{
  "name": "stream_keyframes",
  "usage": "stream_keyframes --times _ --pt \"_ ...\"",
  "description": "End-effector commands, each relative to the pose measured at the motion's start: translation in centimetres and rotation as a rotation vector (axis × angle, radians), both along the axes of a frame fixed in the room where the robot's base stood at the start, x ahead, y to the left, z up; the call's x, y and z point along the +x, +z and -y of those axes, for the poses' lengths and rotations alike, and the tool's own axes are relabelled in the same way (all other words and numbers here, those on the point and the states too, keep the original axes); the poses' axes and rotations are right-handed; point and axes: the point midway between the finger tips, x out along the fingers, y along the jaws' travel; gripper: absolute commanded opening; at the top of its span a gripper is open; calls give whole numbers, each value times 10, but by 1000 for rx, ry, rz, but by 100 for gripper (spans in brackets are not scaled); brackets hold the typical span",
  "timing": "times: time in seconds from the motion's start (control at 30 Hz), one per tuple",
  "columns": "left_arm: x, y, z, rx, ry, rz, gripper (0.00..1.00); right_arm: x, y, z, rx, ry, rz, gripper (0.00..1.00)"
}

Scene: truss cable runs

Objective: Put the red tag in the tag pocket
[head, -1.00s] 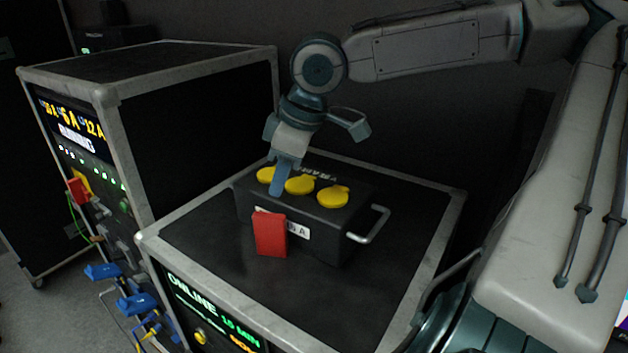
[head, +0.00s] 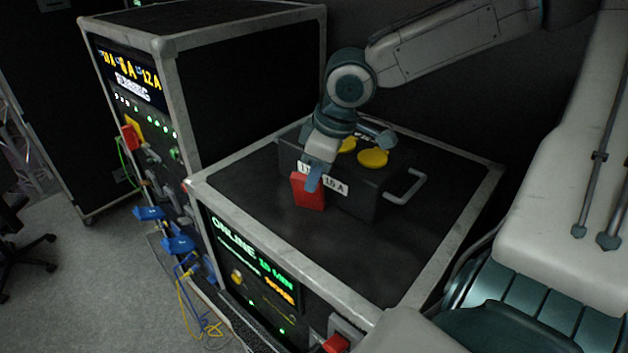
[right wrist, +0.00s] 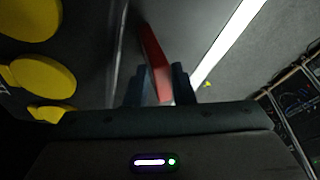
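The red tag (head: 307,192) stands upright on the low case, close against the front of a black box. My right gripper (head: 316,178) has come down over the tag's top, and a blue finger covers part of it. In the right wrist view the red tag (right wrist: 154,62) lies between the two fingers of the right gripper (right wrist: 160,80), which look open, with a narrow gap beside the tag. I cannot pick out the tag pocket. My left gripper is not in view.
The black box (head: 354,204) has yellow round covers (head: 373,158), a white label (head: 336,187) and a side handle (head: 405,187). The low case (head: 290,254) has free room on its top in front. A taller rack case (head: 237,85) stands at the left.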

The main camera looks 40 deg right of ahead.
Motion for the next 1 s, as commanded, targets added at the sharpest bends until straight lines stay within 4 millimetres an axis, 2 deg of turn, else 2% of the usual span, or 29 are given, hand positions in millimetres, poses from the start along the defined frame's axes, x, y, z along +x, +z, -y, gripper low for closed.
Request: stream_keyframes --times 0.1,0.2,0.4,0.57,0.7,1.0 --pt "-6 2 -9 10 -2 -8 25 6 -13 0 -4 -1 1 22" --pt "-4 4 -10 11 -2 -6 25 9 -20 -1 -4 -2 4 22" --pt "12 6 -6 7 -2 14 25 11 -24 -2 -4 -1 10 22" --pt "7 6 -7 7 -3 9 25 11 -23 -1 -4 -1 11 22" --pt "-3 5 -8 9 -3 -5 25 12 -23 -1 -5 -2 12 0" --pt "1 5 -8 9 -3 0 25 11 -23 -1 -6 -2 11 0"
